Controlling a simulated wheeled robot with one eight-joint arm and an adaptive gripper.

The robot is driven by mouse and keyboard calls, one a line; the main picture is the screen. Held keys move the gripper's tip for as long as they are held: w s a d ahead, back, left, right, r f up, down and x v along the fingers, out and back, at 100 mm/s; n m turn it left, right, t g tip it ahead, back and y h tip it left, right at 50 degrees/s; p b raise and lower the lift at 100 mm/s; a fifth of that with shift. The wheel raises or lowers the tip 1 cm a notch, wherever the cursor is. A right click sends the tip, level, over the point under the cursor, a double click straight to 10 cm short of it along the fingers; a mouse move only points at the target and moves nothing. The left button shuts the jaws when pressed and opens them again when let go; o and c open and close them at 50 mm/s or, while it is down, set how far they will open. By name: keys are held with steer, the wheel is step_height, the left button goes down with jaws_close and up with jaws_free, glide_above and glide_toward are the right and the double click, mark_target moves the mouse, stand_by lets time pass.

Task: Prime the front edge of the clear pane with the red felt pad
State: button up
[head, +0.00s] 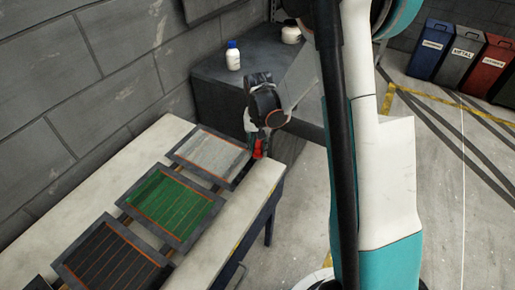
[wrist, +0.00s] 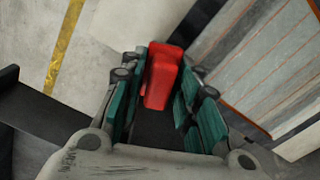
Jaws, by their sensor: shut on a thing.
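The clear pane (head: 212,153) lies in a dark frame with orange lines at the far end of the pale bench. It also shows at the upper right of the wrist view (wrist: 262,62). My gripper (head: 252,136) is shut on the red felt pad (head: 257,150), which points down beside the pane's right end in the head view. In the wrist view the pad (wrist: 162,78) sits between the teal fingers, left of the pane's dark frame edge. I cannot tell whether the pad touches the frame or the bench.
A green pane (head: 172,204) and a dark pane (head: 110,262) lie nearer on the bench (head: 232,212). A dark cabinet (head: 215,82) behind holds a white bottle with a blue cap (head: 233,57) and a white jar (head: 291,33). A block wall runs along the left.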

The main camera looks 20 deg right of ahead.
steer(key=shift+w+d, duration=0.5)
steer(key=shift+d, duration=0.15)
step_height(320, 180, up, 3)
steer(key=shift+s+r+p, duration=0.1)
steer(key=shift+r+p, duration=0.1)
steer(key=shift+p, duration=0.55)
steer(key=shift+r+p, duration=0.45)
steer(key=shift+r, duration=0.2)
steer(key=shift+r+p, duration=1)
steer(key=shift+r, duration=0.75)
steer(key=shift+a, duration=0.15)
